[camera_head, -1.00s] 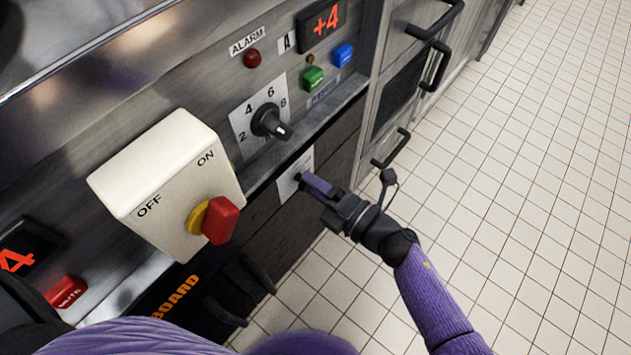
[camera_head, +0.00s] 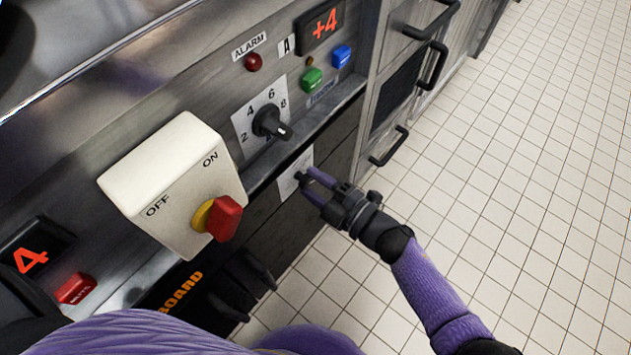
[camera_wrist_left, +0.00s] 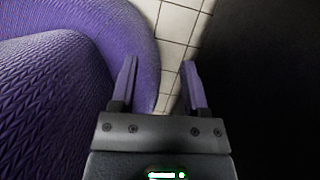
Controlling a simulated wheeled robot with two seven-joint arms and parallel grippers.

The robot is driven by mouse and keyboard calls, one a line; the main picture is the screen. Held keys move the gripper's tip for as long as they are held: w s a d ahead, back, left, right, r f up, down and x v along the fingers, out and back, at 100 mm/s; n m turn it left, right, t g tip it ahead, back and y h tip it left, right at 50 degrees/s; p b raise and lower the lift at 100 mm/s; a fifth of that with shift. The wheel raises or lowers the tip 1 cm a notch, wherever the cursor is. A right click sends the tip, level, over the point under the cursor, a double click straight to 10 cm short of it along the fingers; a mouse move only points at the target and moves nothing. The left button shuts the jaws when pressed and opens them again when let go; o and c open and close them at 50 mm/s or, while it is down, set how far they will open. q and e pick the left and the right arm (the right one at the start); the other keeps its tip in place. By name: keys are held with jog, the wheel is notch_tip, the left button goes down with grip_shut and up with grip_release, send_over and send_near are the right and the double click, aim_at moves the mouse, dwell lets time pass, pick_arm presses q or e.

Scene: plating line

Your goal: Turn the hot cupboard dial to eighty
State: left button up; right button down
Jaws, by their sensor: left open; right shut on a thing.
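My right gripper (camera_head: 304,178) is shut on a small dark knob (camera_head: 299,175). The knob stands in front of a white label (camera_head: 292,186) on the dark lower front, which bears orange lettering ending in "BOARD" (camera_head: 181,291). The fingers cover most of the knob and label, so its pointer and scale cannot be read. Above it, a larger black dial (camera_head: 271,123) sits on a white plate marked 2, 4, 6, 8, untouched. In the left wrist view my left gripper (camera_wrist_left: 158,62) is open and empty, beside my purple body.
A white box with a red and yellow OFF/ON switch (camera_head: 222,217) juts out left of the right gripper. A steel ledge (camera_head: 315,133) runs above it. Open tiled floor (camera_head: 510,220) lies to the right.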

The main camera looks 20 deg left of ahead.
dwell(0.5)
jog(key=shift+c, duration=1.2)
grip_release()
jog(key=p+v, duration=0.3)
jog(key=v, duration=0.7)
